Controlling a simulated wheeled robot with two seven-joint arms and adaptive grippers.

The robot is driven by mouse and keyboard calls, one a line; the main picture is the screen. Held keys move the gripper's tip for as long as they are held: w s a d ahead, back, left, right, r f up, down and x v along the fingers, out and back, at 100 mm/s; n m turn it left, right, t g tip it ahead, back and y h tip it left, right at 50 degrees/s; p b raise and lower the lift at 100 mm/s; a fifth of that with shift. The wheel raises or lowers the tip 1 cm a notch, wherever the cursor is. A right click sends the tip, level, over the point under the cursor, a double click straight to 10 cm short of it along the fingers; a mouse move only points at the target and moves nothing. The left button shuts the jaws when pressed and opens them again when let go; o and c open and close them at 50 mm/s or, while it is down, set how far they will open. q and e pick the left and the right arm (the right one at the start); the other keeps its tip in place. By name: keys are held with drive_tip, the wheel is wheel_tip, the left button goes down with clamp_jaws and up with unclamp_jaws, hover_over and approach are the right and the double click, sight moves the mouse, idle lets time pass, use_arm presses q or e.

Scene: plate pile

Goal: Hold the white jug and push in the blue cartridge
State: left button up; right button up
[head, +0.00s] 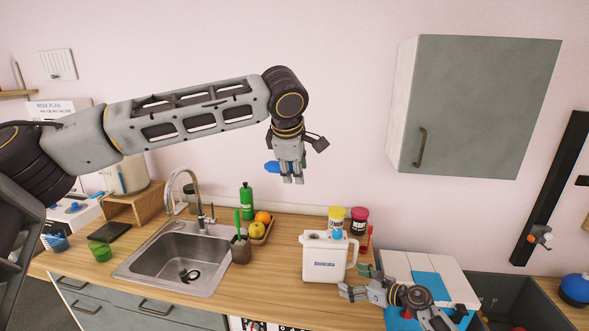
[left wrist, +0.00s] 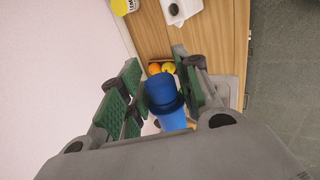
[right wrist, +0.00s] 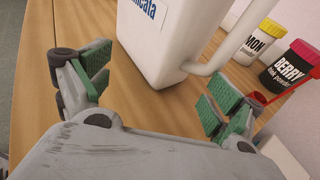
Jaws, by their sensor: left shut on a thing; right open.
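The white jug (head: 324,258) stands upright on the wooden counter, its handle on the right side and something light blue at its top. In the right wrist view the jug (right wrist: 165,35) is ahead of my right gripper (right wrist: 150,88), which is open and empty. In the head view my right gripper (head: 358,282) is low, just right of the jug, apart from it as far as I can tell. My left gripper (head: 292,180) is high in front of the wall, shut on the blue cartridge (head: 271,167). The cartridge (left wrist: 168,105) sits between its green pads in the left wrist view.
A yellow-lidded tub (head: 336,217) and a pink-lidded tub (head: 359,221) stand behind the jug. The sink (head: 178,258) and a fruit tray (head: 262,230) are to the left. A blue-and-white box (head: 450,277) is to the right. A wall cabinet (head: 460,105) hangs above.

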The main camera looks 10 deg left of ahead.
sight(333, 273)
drive_tip(key=shift+x, duration=4.25)
drive_tip(key=shift+s, duration=0.1)
clamp_jaws()
drive_tip(key=shift+c, duration=2.3)
unclamp_jaws()
